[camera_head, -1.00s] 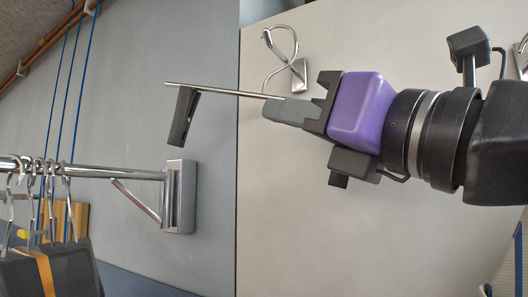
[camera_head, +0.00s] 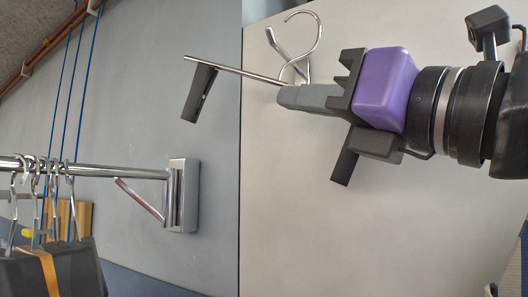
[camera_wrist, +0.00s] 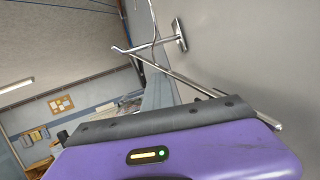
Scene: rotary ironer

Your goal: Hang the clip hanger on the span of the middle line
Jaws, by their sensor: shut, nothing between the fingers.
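The clip hanger has a thin metal bar (camera_head: 235,71), a dark clip (camera_head: 200,93) hanging at its left end, a second dark clip (camera_head: 345,165) below my gripper, and a wire hook (camera_head: 318,30) pointing up. My gripper (camera_head: 280,96) is shut, with its fingertips at the bar near the hook's foot; the contact itself is hidden. The bar also shows beyond the fingers in the wrist view (camera_wrist: 190,80). Three blue lines run steeply at the far left; the middle line (camera_head: 73,80) is well left of the hanger and apart from it.
A chrome rail (camera_head: 110,172) with a wall bracket (camera_head: 182,195) stands below the left clip. Several hooks and dark hangers (camera_head: 75,265) crowd its left part. A metal wall hook (camera_head: 275,42) sits behind the hanger's hook. A copper-coloured pipe (camera_head: 45,45) runs along the upper left.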

